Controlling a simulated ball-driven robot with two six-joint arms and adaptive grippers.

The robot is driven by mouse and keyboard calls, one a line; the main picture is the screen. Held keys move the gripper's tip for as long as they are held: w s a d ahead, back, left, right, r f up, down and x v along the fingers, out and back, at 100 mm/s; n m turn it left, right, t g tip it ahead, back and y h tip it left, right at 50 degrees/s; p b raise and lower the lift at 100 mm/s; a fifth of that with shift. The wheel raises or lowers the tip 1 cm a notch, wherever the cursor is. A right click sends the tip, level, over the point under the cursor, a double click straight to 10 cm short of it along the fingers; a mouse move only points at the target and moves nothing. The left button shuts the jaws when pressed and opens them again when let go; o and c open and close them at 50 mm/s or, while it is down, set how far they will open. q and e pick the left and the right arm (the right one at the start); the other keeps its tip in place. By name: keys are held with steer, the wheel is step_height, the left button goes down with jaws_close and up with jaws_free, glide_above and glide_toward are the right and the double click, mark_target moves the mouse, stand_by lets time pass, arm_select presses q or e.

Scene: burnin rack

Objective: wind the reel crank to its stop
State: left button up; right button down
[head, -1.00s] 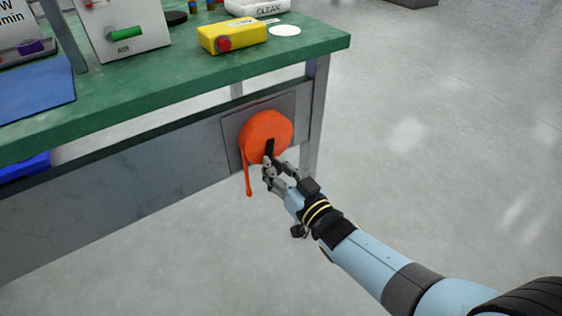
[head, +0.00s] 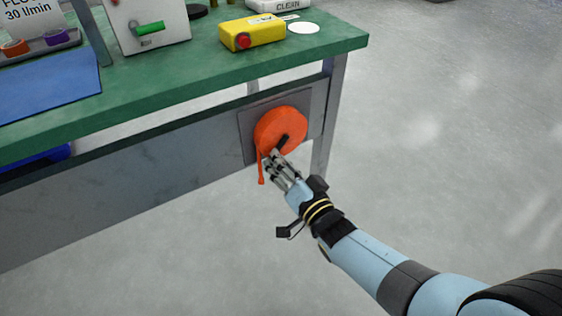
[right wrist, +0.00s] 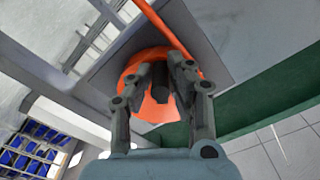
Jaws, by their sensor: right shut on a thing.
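The orange reel (head: 292,122) is mounted on a grey plate on the side of the bench, with a short orange strap end (head: 261,173) hanging at its left. Its black crank (head: 283,141) points down and to the left from the hub. My right gripper (head: 273,155) is at the crank's outer end, shut on the crank handle. In the right wrist view, the fingers (right wrist: 168,78) close around the dark handle (right wrist: 159,90), with the orange reel (right wrist: 153,110) behind it. The fingers partly hide the handle. My left gripper is not in view.
The green bench top (head: 190,80) overhangs above the reel, and a bench leg (head: 325,130) stands just right of it. A yellow box with a red knob (head: 252,32) and a white box with a green handle (head: 147,25) are on top. The floor to the right is clear.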

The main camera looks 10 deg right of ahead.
steer(key=shift+s+a+f, duration=0.1)
steer(key=shift+s+f, duration=0.05)
steer(key=c, duration=1.2)
jaws_free()
steer(key=shift+c, duration=0.2)
steer(key=v, duration=1.2)
